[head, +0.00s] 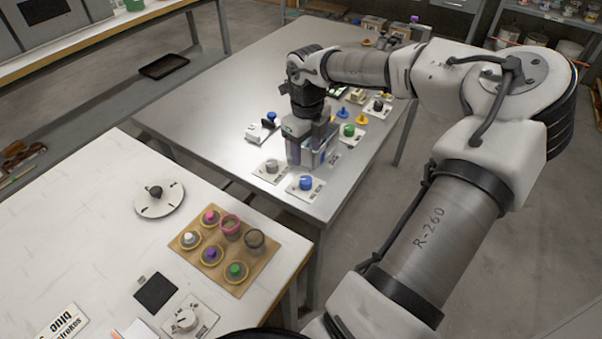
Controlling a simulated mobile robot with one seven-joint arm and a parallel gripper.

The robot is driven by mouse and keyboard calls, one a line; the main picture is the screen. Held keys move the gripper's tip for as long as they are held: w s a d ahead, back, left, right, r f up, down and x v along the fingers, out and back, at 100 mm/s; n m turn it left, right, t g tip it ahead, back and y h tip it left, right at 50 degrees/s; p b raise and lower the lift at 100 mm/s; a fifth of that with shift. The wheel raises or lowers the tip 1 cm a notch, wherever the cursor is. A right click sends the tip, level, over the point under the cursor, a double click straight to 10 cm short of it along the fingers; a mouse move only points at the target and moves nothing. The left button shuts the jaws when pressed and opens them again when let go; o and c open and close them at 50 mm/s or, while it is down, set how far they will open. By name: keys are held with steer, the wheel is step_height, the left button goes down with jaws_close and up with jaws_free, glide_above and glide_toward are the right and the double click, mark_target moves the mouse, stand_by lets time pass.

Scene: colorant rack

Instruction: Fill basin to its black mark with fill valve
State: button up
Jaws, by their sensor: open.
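A small clear-walled basin (326,157) stands near the front edge of the grey metal table. My gripper (307,145) is open and points down at the basin, hiding much of it; I cannot tell whether the fingers touch it. Its black mark and water level cannot be made out. In front of the basin are a blue knob (306,183) on a white plate and a grey knob (271,167) on another plate. Their labels are too small to read, so I cannot tell which is the fill valve.
A green knob (349,130), blue and yellow pegs and more plates stand right of and behind my gripper. The metal table's left part is clear.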

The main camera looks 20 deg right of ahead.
mark_target(305, 179)
step_height(305, 179, down, 10)
steer(key=shift+f+p, duration=0.1)
steer(key=shift+p, duration=0.9)
